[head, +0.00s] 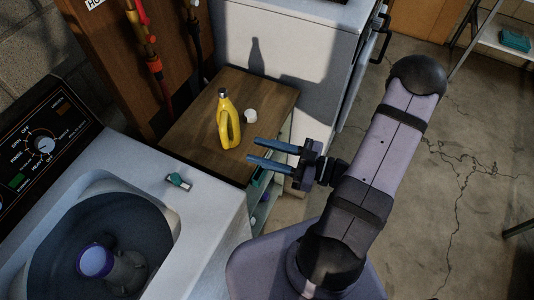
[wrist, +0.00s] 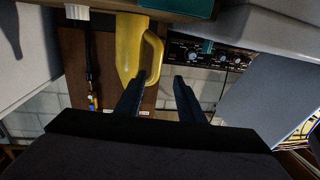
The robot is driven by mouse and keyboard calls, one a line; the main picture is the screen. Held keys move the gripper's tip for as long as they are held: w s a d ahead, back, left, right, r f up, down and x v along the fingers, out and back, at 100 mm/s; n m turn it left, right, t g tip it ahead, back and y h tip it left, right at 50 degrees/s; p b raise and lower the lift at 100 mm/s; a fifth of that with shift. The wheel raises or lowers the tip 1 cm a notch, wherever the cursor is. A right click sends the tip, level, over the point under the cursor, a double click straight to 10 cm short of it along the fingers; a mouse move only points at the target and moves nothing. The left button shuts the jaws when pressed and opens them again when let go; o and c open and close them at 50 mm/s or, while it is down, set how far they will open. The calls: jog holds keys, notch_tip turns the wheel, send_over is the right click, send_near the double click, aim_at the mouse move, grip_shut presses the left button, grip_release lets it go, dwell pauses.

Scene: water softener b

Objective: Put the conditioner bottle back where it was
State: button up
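The yellow conditioner bottle (head: 224,125) stands upright on a wooden-topped cabinet (head: 190,130), with its handle side toward the front right and a grey top. My gripper (head: 254,150) is open and empty at the right edge of that cabinet, its two fingers pointing left toward the bottle. In the head view the fingers look apart from the bottle. In the wrist view the bottle (wrist: 128,45) appears upside down, and the open gripper (wrist: 159,77) has its left fingertip overlapping the lower handle in the picture; whether they touch I cannot tell.
A small white cap-like thing (head: 250,116) lies right of the bottle. The washer (head: 205,205) with its open tub stands at front left, a small teal-and-white item (head: 178,181) on its rim. A white appliance (head: 290,50) stands behind the cabinet. Open shelves show below the cabinet top.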

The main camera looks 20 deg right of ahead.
jog(key=shift+s+d, duration=0.4)
jog(key=shift+d, duration=0.1)
jog(key=w+d+f+h, duration=0.2)
jog(key=d, duration=0.1)
jog(key=w+d+f+h+b, duration=0.1)
jog(key=w+d+f+h, duration=0.2)
jog(key=w+d+f+n+g+h+b, duration=0.1)
jog(key=w+d+f+h, duration=0.1)
jog(key=w+d+h, duration=0.1)
jog(key=shift+d+f, duration=0.3)
jog(key=w+d+r+m+g+h+b, duration=0.1)
jog(key=w+d+r+m+h+b, duration=0.15)
jog(key=d+h, duration=0.6)
jog(key=s+a+r+m+g+y+p, duration=0.2)
jog(key=s+a+m+g, duration=0.7)
jog(key=s+a, duration=0.9)
notch_tip(320, 180, up, 2)
jog(key=shift+s+r+p, duration=0.1)
jog(key=shift+s+p, duration=0.25)
jog(key=shift+p, duration=0.8)
